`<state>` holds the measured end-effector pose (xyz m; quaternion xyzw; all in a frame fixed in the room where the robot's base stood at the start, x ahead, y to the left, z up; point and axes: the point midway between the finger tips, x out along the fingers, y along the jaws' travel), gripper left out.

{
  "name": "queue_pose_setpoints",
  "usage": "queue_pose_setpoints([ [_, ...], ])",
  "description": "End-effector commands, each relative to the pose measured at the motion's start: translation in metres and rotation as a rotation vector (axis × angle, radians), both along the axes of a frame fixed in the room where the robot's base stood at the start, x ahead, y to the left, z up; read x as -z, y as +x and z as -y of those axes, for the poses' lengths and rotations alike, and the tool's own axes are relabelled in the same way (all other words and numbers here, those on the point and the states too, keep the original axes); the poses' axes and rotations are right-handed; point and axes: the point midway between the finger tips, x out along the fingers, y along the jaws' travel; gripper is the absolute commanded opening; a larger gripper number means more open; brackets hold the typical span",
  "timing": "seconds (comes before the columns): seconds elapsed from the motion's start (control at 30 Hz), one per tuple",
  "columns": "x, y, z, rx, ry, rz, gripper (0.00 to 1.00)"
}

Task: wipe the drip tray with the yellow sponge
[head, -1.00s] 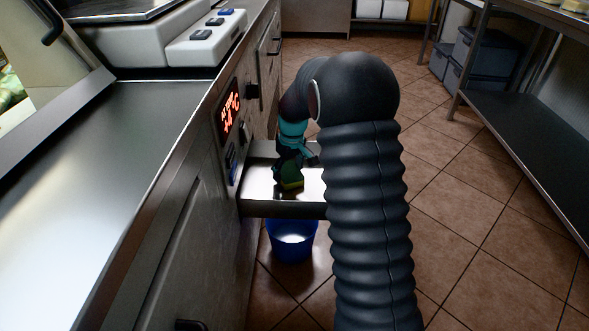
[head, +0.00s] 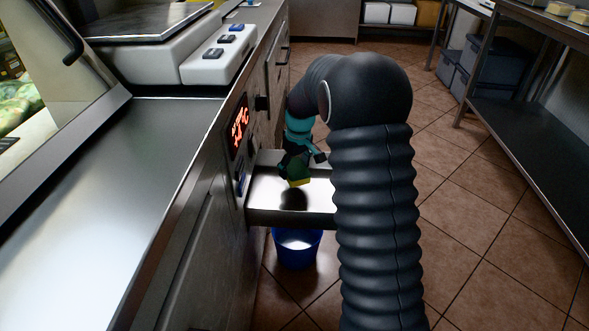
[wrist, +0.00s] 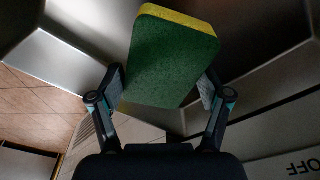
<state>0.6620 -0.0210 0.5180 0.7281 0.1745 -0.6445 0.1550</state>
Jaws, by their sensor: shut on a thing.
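The sponge, yellow with a green scouring side, shows its yellow edge in the head view (head: 300,182) and its green face in the wrist view (wrist: 165,62). My gripper (head: 296,165) is shut on it; in the wrist view the two fingers (wrist: 160,88) press its opposite sides. The drip tray (head: 288,218) is a shallow metal tray sticking out from the counter front. The sponge hangs over the tray, apart from it, with a dark shadow on the tray below. My arm hides the tray's right end.
A blue bucket (head: 297,250) stands on the floor under the tray. The metal counter (head: 150,150) with a red display (head: 239,128) runs along the left. A metal shelf rack (head: 530,130) stands at right. The tiled floor between is clear.

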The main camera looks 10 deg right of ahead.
Motion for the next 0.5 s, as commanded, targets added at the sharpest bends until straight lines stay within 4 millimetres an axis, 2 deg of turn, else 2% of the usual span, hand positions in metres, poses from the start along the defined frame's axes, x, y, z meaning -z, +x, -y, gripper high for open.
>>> queue_pose_setpoints([
  [0.1,-0.0105,0.0,-0.0001,0.0,0.0,0.0,0.21],
  [0.5,-0.013,0.0,-0.0002,0.0,0.0,0.0,0.21],
])
